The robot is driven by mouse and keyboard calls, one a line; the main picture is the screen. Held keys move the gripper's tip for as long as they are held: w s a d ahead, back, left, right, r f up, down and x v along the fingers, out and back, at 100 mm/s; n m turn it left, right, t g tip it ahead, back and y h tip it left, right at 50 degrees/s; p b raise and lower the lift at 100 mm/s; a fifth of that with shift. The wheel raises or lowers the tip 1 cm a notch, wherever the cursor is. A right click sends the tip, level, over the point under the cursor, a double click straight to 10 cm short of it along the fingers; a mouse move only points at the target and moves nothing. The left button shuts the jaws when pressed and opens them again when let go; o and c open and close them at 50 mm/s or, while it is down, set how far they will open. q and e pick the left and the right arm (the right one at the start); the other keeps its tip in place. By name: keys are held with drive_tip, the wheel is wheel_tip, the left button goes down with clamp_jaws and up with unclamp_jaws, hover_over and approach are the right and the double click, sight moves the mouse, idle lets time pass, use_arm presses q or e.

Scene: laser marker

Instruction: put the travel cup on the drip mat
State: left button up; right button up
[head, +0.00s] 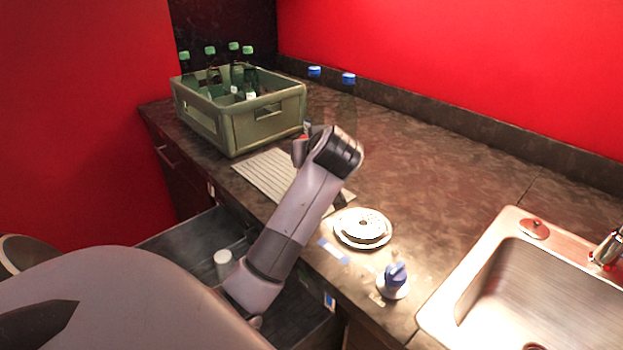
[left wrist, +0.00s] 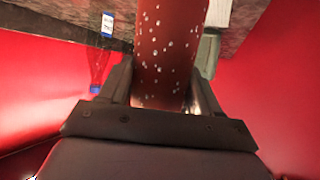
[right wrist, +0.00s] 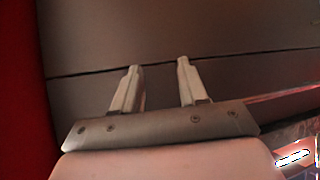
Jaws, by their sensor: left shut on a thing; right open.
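The travel cup (left wrist: 168,45) is red with white spots and stands between the fingers of my left gripper (left wrist: 160,92) in the left wrist view. My left gripper is shut on it. In the head view my left wrist hides nearly all of the cup. The drip mat (head: 262,178) is a pale ribbed mat on the counter, in front of the green crate. My left gripper is at the mat's far right side; whether the cup touches anything below is hidden. My right gripper (right wrist: 160,70) is open and empty, facing a dark panelled surface.
A green crate (head: 265,122) with several green-capped bottles stands behind the mat. Two blue-capped clear bottles (head: 348,80) stand behind my left wrist. A stack of plates (head: 363,240), a blue-topped item (head: 395,276) and the sink (head: 490,265) lie to the right. An open drawer (head: 185,235) is below.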

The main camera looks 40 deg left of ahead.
use_arm(q)
drive_tip(key=shift+f, duration=3.45)
drive_tip(key=o, duration=1.2)
drive_tip(key=shift+f, duration=0.15)
drive_tip(key=shift+c, duration=0.2)
drive_tip(key=shift+r, duration=0.2)
drive_tip(key=v, duration=1.2)
